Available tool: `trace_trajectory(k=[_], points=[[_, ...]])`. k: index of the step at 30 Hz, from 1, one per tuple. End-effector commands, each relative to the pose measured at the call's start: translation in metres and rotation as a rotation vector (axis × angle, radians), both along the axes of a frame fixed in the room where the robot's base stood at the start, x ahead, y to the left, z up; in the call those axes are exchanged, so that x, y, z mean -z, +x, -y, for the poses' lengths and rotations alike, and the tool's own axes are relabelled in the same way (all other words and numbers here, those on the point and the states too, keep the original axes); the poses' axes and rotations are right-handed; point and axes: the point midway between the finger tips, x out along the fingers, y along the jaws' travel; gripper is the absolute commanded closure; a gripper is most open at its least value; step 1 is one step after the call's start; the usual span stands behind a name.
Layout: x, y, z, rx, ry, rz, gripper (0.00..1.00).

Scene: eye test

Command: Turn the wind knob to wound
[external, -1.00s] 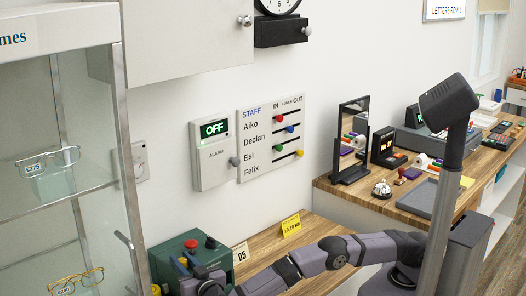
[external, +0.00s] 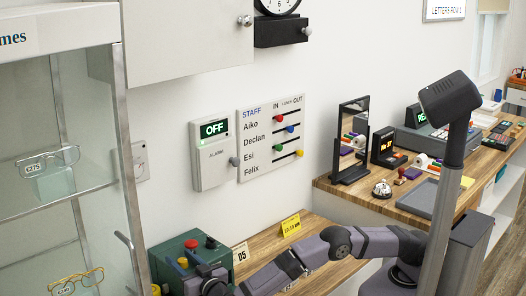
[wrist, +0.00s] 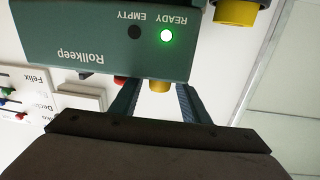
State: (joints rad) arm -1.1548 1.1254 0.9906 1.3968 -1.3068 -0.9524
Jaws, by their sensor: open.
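A dark green box marked Rollkeep (wrist: 110,45) fills the top of the wrist view, upside down, with its READY light lit green. A yellow knob (wrist: 236,12) sticks out at its edge. Red (wrist: 120,79) and yellow (wrist: 158,86) parts show along its other edge. The green box (external: 178,250) stands at lower left in the external view. My gripper (wrist: 158,101) is open, its fingers close to the box, with the yellow part showing between them. My gripper (external: 203,270) is beside the box in the external view. No wind or wound label is readable.
A glass display case (external: 128,150) stands at left. An OFF alarm panel (external: 213,160) and staff board (external: 270,140) are on the wall. A knob (external: 306,31) sits on the dark block (external: 280,31) under the clock. The wooden counter (external: 318,222) holds a yellow card (external: 291,225).

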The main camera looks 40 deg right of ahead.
Motion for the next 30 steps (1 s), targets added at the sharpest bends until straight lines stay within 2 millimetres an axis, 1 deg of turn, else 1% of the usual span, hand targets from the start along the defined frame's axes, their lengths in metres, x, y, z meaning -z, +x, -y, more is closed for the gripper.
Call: trace_trajectory(k=[1, 11, 20, 21, 24, 30], points=[[-0.002, 0.001, 0.002, -0.014, -0.001, 0.000, 0.57], [0.000, 0.001, 0.002, -0.160, -0.002, -0.002, 0.57], [0.003, -0.001, 0.002, -0.339, -0.003, -0.010, 0.57], [0.003, -0.012, 0.001, -0.343, -0.002, -0.010, 0.57], [0.003, -0.029, 0.006, -0.340, -0.001, -0.009, 0.57], [0.003, -0.060, 0.013, -0.339, -0.002, -0.009, 0.57]])
